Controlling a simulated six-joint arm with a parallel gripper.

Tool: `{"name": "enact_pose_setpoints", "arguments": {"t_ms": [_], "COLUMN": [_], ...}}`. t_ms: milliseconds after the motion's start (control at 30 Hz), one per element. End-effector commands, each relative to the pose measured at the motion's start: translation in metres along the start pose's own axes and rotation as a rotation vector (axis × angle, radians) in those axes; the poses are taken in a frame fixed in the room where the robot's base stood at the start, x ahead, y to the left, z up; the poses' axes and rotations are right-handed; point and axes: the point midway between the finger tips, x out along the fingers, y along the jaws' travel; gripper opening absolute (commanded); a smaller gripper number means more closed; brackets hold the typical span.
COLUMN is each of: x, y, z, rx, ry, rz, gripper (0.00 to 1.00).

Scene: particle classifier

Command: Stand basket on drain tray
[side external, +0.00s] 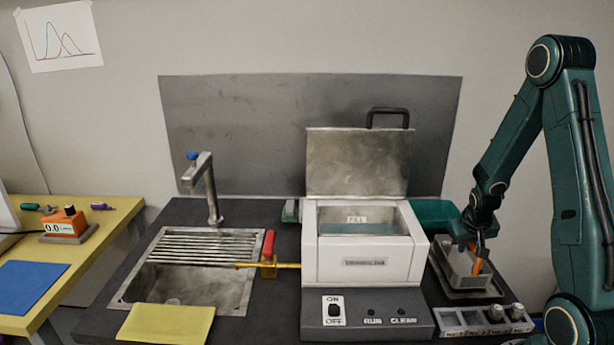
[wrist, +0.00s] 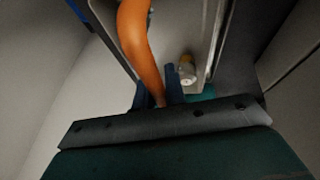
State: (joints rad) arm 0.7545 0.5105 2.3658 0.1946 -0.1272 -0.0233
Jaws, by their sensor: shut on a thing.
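A grey metal basket (side external: 460,262) with an orange handle (side external: 478,267) is at the right of the bench in the side external view. Beneath it is a shallow metal tray (side external: 478,293), apparently the drain tray. The basket looks upright, on or just above this tray; I cannot tell whether they touch. My gripper (side external: 480,246) is above the basket, shut on its orange handle. In the wrist view the handle (wrist: 138,45) runs down between the dark fingertips of my gripper (wrist: 158,96). The fingers hide part of the basket.
A white machine (side external: 362,245) with its lid (side external: 358,160) raised stands left of the basket. A rack (side external: 463,321) with several slots and small jars sits in front of the tray. A sink (side external: 185,285) with a tap (side external: 207,185) is at the left.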

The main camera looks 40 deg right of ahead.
Motion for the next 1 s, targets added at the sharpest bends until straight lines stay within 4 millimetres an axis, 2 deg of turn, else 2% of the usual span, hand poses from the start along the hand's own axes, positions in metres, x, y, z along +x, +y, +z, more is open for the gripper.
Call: {"name": "enact_pose_setpoints", "arguments": {"t_ms": [533, 567, 667, 1000], "x": [0.0042, 0.0042, 0.0041, 0.0038], "y": [-0.0008, -0.0008, -0.0008, -0.001], "z": [0.0017, 0.0017, 0.0017, 0.002], "rx": [0.0, 0.0, 0.0, 0.0], "ry": [0.0, 0.0, 0.0, -0.001], "rz": [0.0, 0.0, 0.0, 0.0], "gripper": [0.0, 0.16, 0.36, 0.38]}}
